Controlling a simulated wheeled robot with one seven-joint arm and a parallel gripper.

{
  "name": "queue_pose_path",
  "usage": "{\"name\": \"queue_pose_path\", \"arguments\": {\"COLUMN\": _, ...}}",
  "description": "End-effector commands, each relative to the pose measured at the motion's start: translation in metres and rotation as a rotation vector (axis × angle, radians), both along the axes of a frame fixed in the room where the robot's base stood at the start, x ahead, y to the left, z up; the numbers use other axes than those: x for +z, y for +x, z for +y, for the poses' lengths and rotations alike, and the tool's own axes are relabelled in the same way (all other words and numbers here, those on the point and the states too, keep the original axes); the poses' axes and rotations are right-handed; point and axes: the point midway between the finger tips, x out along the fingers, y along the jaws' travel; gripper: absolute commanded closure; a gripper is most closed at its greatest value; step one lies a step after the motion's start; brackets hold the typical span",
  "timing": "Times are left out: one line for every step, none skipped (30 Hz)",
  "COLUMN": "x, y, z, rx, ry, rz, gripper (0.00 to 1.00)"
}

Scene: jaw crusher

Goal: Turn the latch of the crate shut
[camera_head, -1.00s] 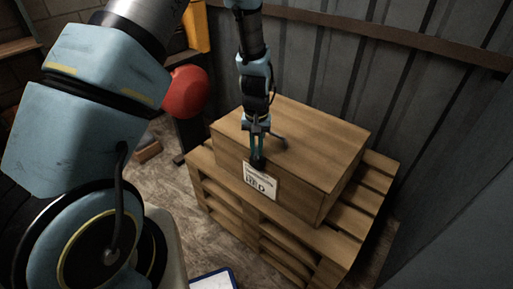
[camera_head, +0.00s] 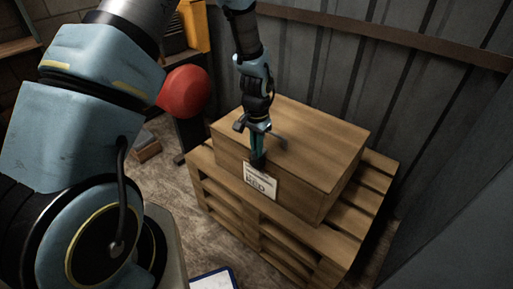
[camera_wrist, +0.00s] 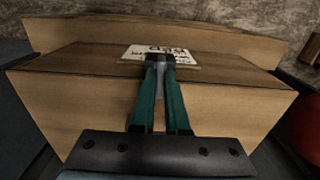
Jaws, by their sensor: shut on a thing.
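The wooden crate (camera_head: 310,150) sits closed on a pallet in the head view; its top (camera_wrist: 80,95) fills much of the wrist view. A white label (camera_head: 260,181) with dark lettering is on its front face, and it also shows in the wrist view (camera_wrist: 142,50). My gripper (camera_head: 258,163) points down at the crate's front top edge, just above the label. In the wrist view its green fingers (camera_wrist: 160,62) are close together with a narrow grey piece between them. That piece looks like the latch, but the fingertips hide most of it.
The slatted wooden pallet (camera_head: 285,238) stands under the crate. A corrugated metal wall (camera_head: 400,100) rises close behind and to the right. A red rounded object (camera_head: 184,91) is left of the crate. A blue-edged board (camera_head: 212,280) is at the bottom.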

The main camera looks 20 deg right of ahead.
Motion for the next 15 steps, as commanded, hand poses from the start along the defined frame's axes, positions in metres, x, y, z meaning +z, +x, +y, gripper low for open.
{"name": "queue_pose_path", "arguments": {"x": 0.0003, "y": 0.0004, "z": -0.0003, "rx": -0.005, "ry": -0.001, "rz": 0.000, "gripper": 1.00}}
{"name": "queue_pose_path", "arguments": {"x": 0.0003, "y": 0.0004, "z": -0.0003, "rx": -0.006, "ry": -0.001, "rz": 0.000, "gripper": 1.00}}
{"name": "queue_pose_path", "arguments": {"x": 0.0003, "y": 0.0004, "z": -0.0003, "rx": -0.007, "ry": -0.001, "rz": 0.000, "gripper": 1.00}}
{"name": "queue_pose_path", "arguments": {"x": 0.0003, "y": 0.0004, "z": -0.0003, "rx": -0.007, "ry": -0.001, "rz": 0.000, "gripper": 1.00}}
{"name": "queue_pose_path", "arguments": {"x": 0.0003, "y": 0.0004, "z": -0.0003, "rx": -0.008, "ry": -0.001, "rz": 0.000, "gripper": 1.00}}
{"name": "queue_pose_path", "arguments": {"x": 0.0003, "y": 0.0004, "z": -0.0003, "rx": -0.008, "ry": -0.001, "rz": 0.000, "gripper": 1.00}}
{"name": "queue_pose_path", "arguments": {"x": 0.0003, "y": 0.0004, "z": -0.0003, "rx": -0.008, "ry": -0.001, "rz": 0.000, "gripper": 1.00}}
{"name": "queue_pose_path", "arguments": {"x": 0.0003, "y": 0.0004, "z": -0.0003, "rx": -0.008, "ry": -0.001, "rz": 0.000, "gripper": 1.00}}
{"name": "queue_pose_path", "arguments": {"x": 0.0003, "y": 0.0004, "z": -0.0003, "rx": -0.007, "ry": -0.001, "rz": 0.000, "gripper": 1.00}}
{"name": "queue_pose_path", "arguments": {"x": 0.0003, "y": 0.0004, "z": -0.0003, "rx": -0.007, "ry": 0.000, "rz": -0.001, "gripper": 1.00}}
{"name": "queue_pose_path", "arguments": {"x": 0.0003, "y": 0.0004, "z": -0.0003, "rx": -0.007, "ry": -0.001, "rz": 0.000, "gripper": 1.00}}
{"name": "queue_pose_path", "arguments": {"x": 0.0003, "y": 0.0004, "z": -0.0003, "rx": -0.007, "ry": -0.001, "rz": 0.000, "gripper": 1.00}}
{"name": "queue_pose_path", "arguments": {"x": 0.0003, "y": 0.0004, "z": -0.0003, "rx": -0.007, "ry": 0.000, "rz": -0.001, "gripper": 0.84}}
{"name": "queue_pose_path", "arguments": {"x": 0.0003, "y": 0.0004, "z": -0.0003, "rx": -0.007, "ry": -0.001, "rz": 0.000, "gripper": 0.81}}
{"name": "queue_pose_path", "arguments": {"x": 0.0003, "y": 0.0004, "z": -0.0003, "rx": -0.007, "ry": -0.001, "rz": 0.000, "gripper": 0.76}}
